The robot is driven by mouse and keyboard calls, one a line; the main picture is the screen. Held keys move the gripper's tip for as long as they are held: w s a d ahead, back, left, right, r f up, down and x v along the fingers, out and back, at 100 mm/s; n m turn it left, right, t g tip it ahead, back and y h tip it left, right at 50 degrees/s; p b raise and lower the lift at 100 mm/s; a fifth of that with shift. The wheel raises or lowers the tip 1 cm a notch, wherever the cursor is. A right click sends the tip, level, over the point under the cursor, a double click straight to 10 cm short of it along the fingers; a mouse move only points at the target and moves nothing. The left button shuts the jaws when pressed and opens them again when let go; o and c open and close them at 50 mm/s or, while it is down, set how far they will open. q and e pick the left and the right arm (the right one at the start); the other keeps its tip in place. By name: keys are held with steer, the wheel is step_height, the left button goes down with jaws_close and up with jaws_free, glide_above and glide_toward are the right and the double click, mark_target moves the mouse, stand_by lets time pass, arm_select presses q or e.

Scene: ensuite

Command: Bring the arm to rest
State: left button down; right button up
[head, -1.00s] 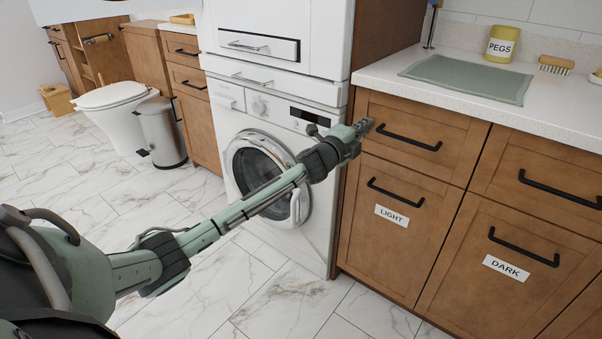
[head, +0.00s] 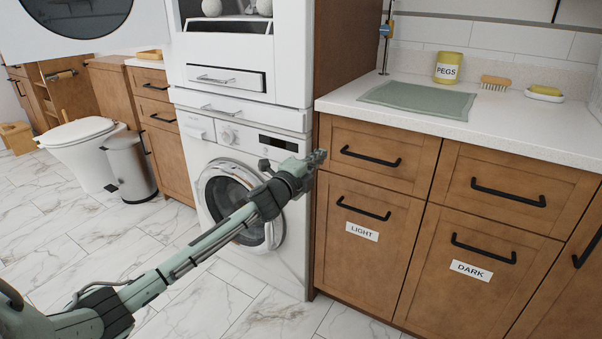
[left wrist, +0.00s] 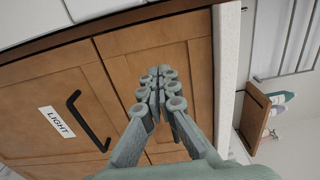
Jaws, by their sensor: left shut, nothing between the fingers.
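My left arm reaches from the lower left across the front of the washing machine (head: 240,190) in the head view. Its left gripper (head: 319,158) is shut and empty, in front of the left edge of the brown cabinet (head: 385,139), near the upper drawer's black handle (head: 370,157). In the left wrist view the fingers (left wrist: 160,82) are together with nothing between them, over the wooden drawer front. Whether the fingertips touch the cabinet cannot be told. My right gripper is not in view.
The LIGHT front (head: 361,231) and DARK front (head: 471,270) have black handles. The counter (head: 500,130) holds a green mat (head: 418,99), PEGS jar (head: 448,68), brush (head: 496,83) and sponge dish (head: 544,95). Marble floor is clear.

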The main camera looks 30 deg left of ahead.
arm_select(q)
steer(key=s+f+n+g+y, duration=0.3)
steer(key=s+f+n+g, duration=0.55)
steer(key=s+f, duration=1.3)
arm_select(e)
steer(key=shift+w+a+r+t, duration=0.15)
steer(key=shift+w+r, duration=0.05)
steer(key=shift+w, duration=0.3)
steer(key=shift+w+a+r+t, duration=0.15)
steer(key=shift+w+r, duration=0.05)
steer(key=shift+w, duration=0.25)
arm_select(q)
steer(key=s+d+f+n+g, duration=0.2)
steer(key=s+f, duration=0.2)
steer(key=s, duration=0.3)
steer(key=s+d+f+n+g, duration=0.2)
steer(key=s+f+n, duration=0.1)
steer(key=s, duration=0.4)
steer(key=s+d+f+n+g+h, duration=0.1)
steer(key=s+d+f+n+g, duration=0.1)
steer(key=s+f, duration=0.3)
steer(key=s+n, duration=0.1)
steer(key=s, duration=0.2)
steer(key=shift+d+f, duration=0.2)
steer(key=shift+f, duration=0.1)
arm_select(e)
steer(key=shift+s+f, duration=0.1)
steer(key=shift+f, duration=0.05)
